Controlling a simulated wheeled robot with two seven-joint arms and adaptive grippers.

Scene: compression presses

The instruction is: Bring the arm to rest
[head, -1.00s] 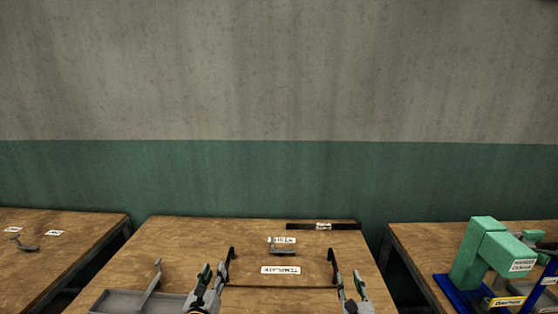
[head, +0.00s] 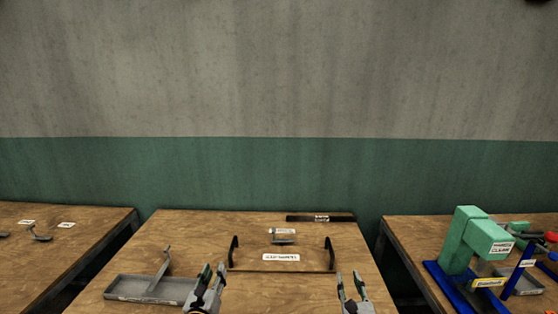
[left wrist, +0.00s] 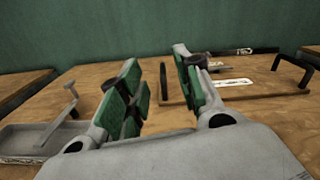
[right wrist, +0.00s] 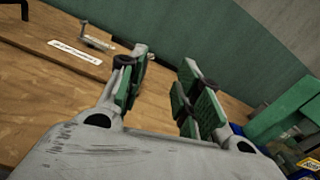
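My left gripper (head: 212,284) is at the lower edge of the head view, over the front of the middle table. In the left wrist view its green-padded fingers (left wrist: 155,90) stand apart with nothing between them. My right gripper (head: 352,284) is over the same table, further right. In the right wrist view its fingers (right wrist: 160,90) are also apart and empty. Both grippers are apart from the objects on the table.
The middle table (head: 200,240) holds a grey tray (head: 125,290) with a bracket piece in it, a template frame (head: 300,268) with two black handles, a small part (head: 283,240) and a black bar (head: 320,217). A green press (head: 468,242) stands on the right table.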

